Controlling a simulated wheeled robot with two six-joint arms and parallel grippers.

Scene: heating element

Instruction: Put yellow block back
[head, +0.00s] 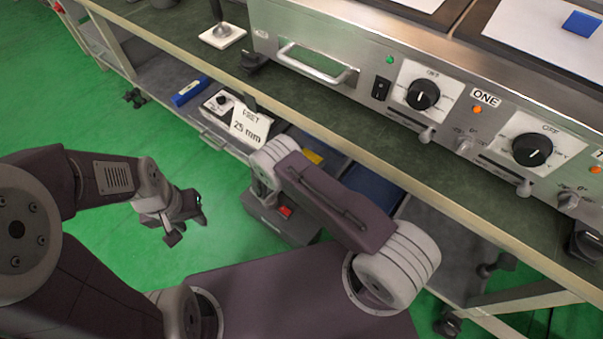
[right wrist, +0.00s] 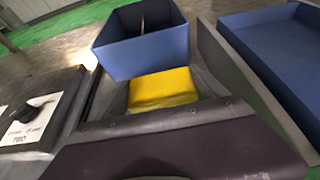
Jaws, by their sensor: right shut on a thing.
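The yellow block (right wrist: 163,88) shows in the right wrist view between the grey fingers of my right gripper (right wrist: 160,80), which is shut on it. A yellow patch of the block (head: 312,157) also shows in the head view just past my right arm, over the lower shelf. My right gripper is mostly hidden there by its own arm. In the right wrist view a blue open bin (right wrist: 140,50) stands just beyond the block. My left gripper (head: 187,228) is empty, with its fingers apart, over the green floor at the left.
A blue tray (right wrist: 275,50) lies to the right in the right wrist view. The green-topped bench (head: 315,108) overhangs the lower shelf. On it stands the heating unit with knobs (head: 422,94); a blue block (head: 580,23) lies on top.

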